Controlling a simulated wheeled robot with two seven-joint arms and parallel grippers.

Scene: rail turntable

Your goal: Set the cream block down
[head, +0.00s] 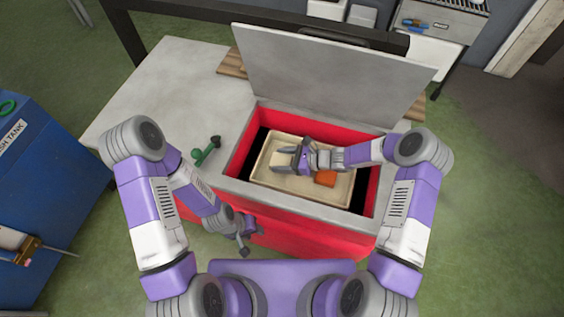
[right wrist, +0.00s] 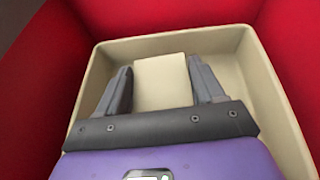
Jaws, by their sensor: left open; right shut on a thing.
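The cream block (head: 281,160) is between the fingers of my right gripper (head: 287,159), over the left part of the cream tray (head: 262,177). In the right wrist view the block (right wrist: 162,82) fills the gap between the two grey fingers of the gripper (right wrist: 160,78), inside the outline of the tray (right wrist: 235,45). I cannot tell whether the block touches the tray floor. My left gripper (head: 243,243) is open and empty, low in front of the red box.
The tray sits in a red-walled box (head: 248,146) with its grey lid (head: 325,80) raised behind. An orange block (head: 325,178) lies in the tray, right of the gripper. A green tool (head: 206,150) lies on the grey worktop (head: 170,95), which is otherwise mostly clear.

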